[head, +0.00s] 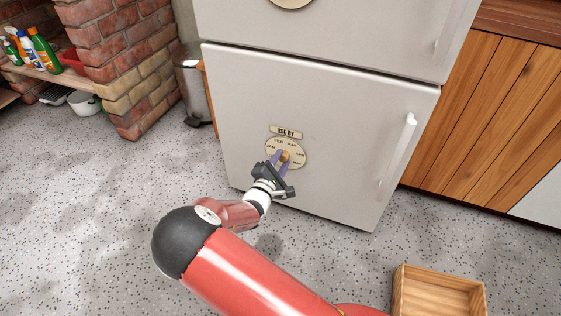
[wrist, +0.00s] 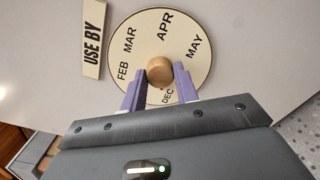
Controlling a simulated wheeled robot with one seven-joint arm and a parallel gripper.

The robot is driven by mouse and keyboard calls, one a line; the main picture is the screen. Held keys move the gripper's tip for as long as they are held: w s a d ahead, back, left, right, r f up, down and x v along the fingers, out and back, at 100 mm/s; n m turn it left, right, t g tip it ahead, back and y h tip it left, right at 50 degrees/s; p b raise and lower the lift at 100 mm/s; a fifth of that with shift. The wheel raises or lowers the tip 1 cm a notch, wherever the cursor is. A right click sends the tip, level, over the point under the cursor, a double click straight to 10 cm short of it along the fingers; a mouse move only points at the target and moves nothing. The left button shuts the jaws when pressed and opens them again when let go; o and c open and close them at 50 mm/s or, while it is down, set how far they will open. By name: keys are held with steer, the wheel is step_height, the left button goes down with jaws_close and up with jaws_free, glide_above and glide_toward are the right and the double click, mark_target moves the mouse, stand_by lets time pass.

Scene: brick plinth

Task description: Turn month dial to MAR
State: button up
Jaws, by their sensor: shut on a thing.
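The month dial (head: 297,143) is a round cream disc low on the fridge's lower door, under a "USE BY" plate (head: 286,132). In the wrist view the dial (wrist: 190,35) shows FEB, MAR, APR, MAY and DEC, and the USE BY plate (wrist: 93,35) lies to its left. A round wooden knob (wrist: 159,69) stands at the dial's centre. My gripper (head: 280,160) is shut on the knob, with one purple finger on each side. A small red mark shows just below the knob, towards DEC; whether it is the pointer is unclear. The fingers hide part of the lower dial.
The white fridge (head: 320,100) has a handle (head: 398,150) at its right. An open wooden box (head: 440,290) is on the floor at lower right. A bin (head: 193,85) and brick pillar (head: 145,90) stand left. Wooden cabinets (head: 480,110) are to the right.

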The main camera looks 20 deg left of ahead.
steer(key=m, duration=0.3)
steer(key=shift+d+m, duration=0.1)
steer(key=shift+m, duration=0.3)
steer(key=m, duration=0.3)
steer(key=shift+f+b, duration=0.1)
steer(key=shift+b, duration=0.3)
steer(key=m+b, duration=0.1)
steer(key=m, duration=0.3)
steer(key=m+b, duration=0.1)
steer(key=m, duration=0.2)
steer(key=shift+f+y+b, duration=0.1)
steer(key=shift+y+b, duration=0.2)
steer(key=shift+b, duration=0.05)
steer(key=m+b, duration=0.1)
steer(key=m, duration=0.5)
steer(key=shift+m, duration=0.3)
steer(key=m, duration=0.3)
steer(key=shift+y, duration=0.3)
steer(key=shift+m, duration=2)
